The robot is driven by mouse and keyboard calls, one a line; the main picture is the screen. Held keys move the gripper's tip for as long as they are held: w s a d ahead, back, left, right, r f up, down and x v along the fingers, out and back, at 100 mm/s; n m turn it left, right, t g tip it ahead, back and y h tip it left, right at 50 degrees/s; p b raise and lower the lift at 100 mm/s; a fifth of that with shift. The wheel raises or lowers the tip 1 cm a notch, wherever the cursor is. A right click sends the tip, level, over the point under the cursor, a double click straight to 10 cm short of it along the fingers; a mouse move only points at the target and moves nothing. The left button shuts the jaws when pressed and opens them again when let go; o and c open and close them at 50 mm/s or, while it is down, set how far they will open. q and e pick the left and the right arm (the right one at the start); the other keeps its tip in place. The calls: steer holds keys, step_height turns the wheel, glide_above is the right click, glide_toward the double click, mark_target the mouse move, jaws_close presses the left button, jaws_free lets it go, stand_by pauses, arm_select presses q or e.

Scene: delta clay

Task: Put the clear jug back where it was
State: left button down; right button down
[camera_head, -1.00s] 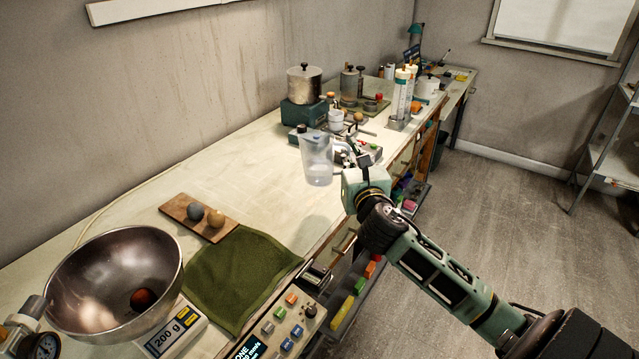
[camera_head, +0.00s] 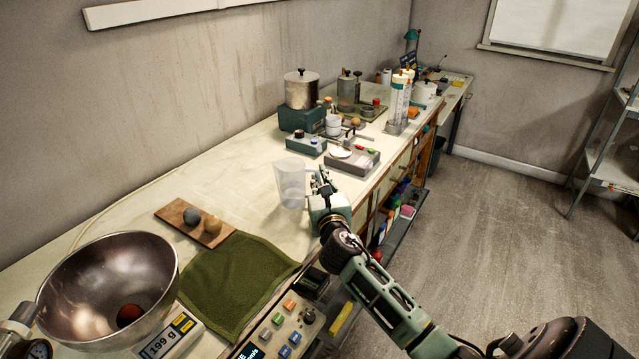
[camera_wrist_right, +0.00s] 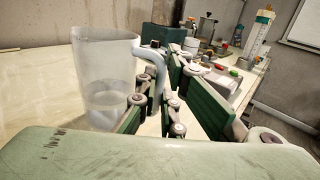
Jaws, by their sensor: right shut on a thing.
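The clear jug (camera_head: 290,184) is upright at the middle of the bench, low over the worktop or on it; I cannot tell whether its base touches. Some liquid shows in its lower part. My right gripper (camera_head: 322,186) is on the jug's right side, shut on its handle. In the right wrist view the jug (camera_wrist_right: 104,80) stands at the left, its handle between the fingers of my right gripper (camera_wrist_right: 163,95). My left gripper is not in view.
A grey device (camera_head: 350,160) and a teal box (camera_head: 306,143) stand just beyond the jug. Bare worktop (camera_head: 215,180) lies left of the jug.

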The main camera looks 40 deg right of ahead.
steer(key=shift+r, duration=0.1)
steer(key=c, duration=1.9)
jaws_free()
steer(key=shift+f, duration=0.2)
steer(key=shift+r, duration=0.15)
steer(key=v, duration=1.2)
steer(key=shift+b, duration=0.4)
